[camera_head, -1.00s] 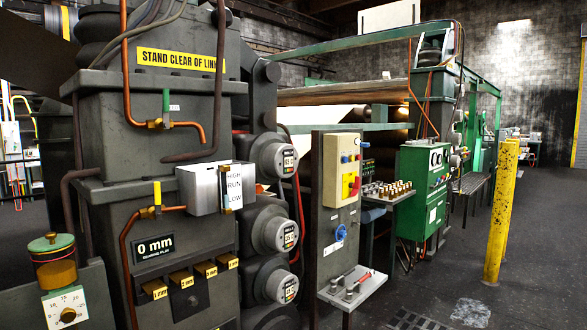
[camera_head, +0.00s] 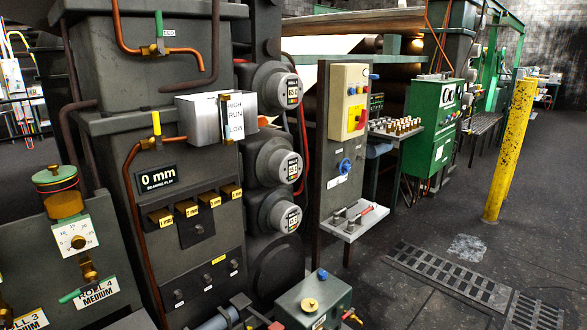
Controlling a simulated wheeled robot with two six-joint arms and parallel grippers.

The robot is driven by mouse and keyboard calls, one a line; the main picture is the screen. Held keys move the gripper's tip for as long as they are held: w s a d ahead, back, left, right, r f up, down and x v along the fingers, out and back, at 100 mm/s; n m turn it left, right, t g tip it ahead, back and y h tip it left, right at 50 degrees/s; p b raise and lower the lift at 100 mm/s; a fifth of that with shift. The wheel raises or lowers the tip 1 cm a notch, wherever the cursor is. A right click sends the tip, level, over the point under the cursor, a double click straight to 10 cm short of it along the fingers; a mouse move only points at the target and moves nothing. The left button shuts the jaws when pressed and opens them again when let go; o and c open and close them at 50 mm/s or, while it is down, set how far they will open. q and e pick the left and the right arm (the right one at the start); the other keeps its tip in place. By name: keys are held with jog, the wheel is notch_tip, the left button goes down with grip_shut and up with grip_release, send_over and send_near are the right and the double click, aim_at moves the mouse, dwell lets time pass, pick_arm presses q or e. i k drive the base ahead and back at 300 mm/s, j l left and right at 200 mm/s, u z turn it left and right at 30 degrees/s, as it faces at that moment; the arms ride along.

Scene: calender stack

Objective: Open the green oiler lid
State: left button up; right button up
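The oiler (camera_head: 66,206) stands at the left on top of a dark grey housing. It has an amber body, a white dial plate below it and a green lid (camera_head: 55,175) with a small knob on top. The lid sits flat on the amber body and looks closed. Neither of my grippers shows in this view, so I cannot tell their state or how far they are from the oiler.
A green-handled valve (camera_head: 75,294) sits below the oiler by the ROLL 4 MEDIUM label. The tall grey machine (camera_head: 125,235) stands right of it. A green box (camera_head: 313,302) is at the front. A yellow post (camera_head: 511,150) stands on open floor at right.

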aim_at(54, 172)
jog(key=u, duration=1.25)
